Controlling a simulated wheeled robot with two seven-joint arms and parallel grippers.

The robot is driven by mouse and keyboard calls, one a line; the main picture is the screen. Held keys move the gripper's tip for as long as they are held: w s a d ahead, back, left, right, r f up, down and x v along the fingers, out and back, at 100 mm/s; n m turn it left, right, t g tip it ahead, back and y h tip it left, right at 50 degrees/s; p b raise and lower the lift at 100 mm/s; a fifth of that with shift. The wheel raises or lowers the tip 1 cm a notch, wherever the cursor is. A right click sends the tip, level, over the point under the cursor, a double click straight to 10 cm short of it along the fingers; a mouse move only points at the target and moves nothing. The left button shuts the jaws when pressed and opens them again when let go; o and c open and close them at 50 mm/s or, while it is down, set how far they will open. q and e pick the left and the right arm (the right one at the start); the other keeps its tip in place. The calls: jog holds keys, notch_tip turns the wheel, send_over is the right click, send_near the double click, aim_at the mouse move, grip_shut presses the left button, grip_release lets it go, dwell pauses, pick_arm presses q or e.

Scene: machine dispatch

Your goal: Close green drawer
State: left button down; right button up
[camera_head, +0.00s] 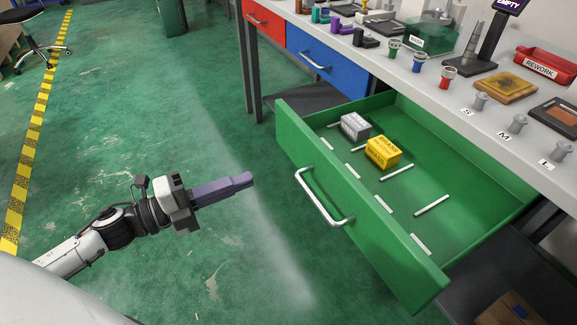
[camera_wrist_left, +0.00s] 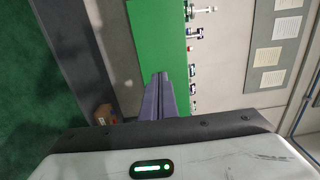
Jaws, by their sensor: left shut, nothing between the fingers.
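The green drawer (camera_head: 357,199) is pulled far out from under the workbench in the head view. Its silver bar handle (camera_head: 321,198) is on the front panel, facing my left arm. Inside the drawer lie a grey block (camera_head: 355,126) and a yellow block (camera_head: 383,152), among several white divider strips. My left gripper (camera_head: 250,179) is shut and empty, in the air to the left of the drawer front and apart from it. In the left wrist view the shut fingers (camera_wrist_left: 160,78) point at a green surface (camera_wrist_left: 158,40). My right gripper is not in view.
The workbench top (camera_head: 463,90) carries several small parts, a green bin (camera_head: 430,36) and a red rework tray (camera_head: 546,65). The red drawer (camera_head: 264,20) and blue drawer (camera_head: 325,60) are shut. The green floor left of the drawer is clear. A cardboard box (camera_head: 511,309) sits below.

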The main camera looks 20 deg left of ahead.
aim_at(303, 158)
pick_arm(q)
jog(key=x, duration=1.1)
jog(key=shift+w+d, duration=0.2)
jog(key=shift+w, duration=0.05)
